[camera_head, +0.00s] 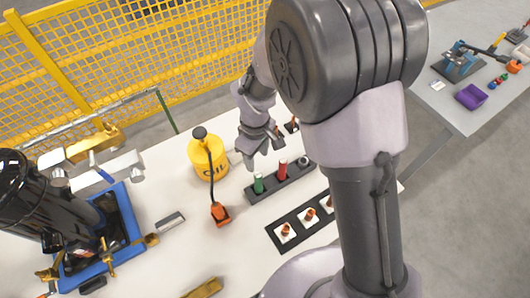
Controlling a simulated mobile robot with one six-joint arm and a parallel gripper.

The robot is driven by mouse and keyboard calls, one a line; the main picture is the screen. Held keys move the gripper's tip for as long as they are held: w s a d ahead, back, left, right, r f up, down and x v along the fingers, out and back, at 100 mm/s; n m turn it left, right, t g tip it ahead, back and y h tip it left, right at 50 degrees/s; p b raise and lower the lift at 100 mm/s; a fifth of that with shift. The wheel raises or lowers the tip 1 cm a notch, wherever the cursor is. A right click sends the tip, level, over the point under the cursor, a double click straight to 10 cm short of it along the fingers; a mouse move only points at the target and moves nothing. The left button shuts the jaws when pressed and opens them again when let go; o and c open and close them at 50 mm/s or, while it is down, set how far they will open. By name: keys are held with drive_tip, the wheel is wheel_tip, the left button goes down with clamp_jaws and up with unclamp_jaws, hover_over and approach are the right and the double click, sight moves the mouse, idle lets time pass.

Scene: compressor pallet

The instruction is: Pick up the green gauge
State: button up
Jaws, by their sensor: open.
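The green gauge (259,184) is a small upright cylinder in the left slot of a dark rack (268,195) on the white table. A red cylinder (283,171) stands to its right in the same rack. My gripper (264,155) is open and appears empty. In the picture its fingers point down, just above and behind the green gauge and the red one. I cannot tell its exact height over the rack. My own arm covers the right part of the table.
A yellow oil can (207,158) stands left of the rack, with an orange-based tool (220,213) in front. A dark tray (274,237) with orange-topped pieces lies nearer. The blue-framed compressor (127,215) fills the left. A yellow fence (110,60) runs behind.

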sight(258, 180)
drive_tip(key=f+b, duration=0.1)
drive_tip(key=f, duration=0.5)
drive_tip(key=f+b, duration=0.1)
drive_tip(key=f, duration=0.3)
drive_tip(key=shift+s+f+b, duration=0.1)
drive_tip(key=shift+s+b, duration=0.25)
drive_tip(key=shift+s, duration=0.05)
drive_tip(key=f+b, duration=0.1)
drive_tip(key=f, duration=0.1)
drive_tip(key=w+f+b, duration=0.1)
drive_tip(key=f, duration=0.2)
drive_tip(key=shift+f, duration=0.15)
drive_tip(key=shift+c, duration=1.3)
clamp_jaws()
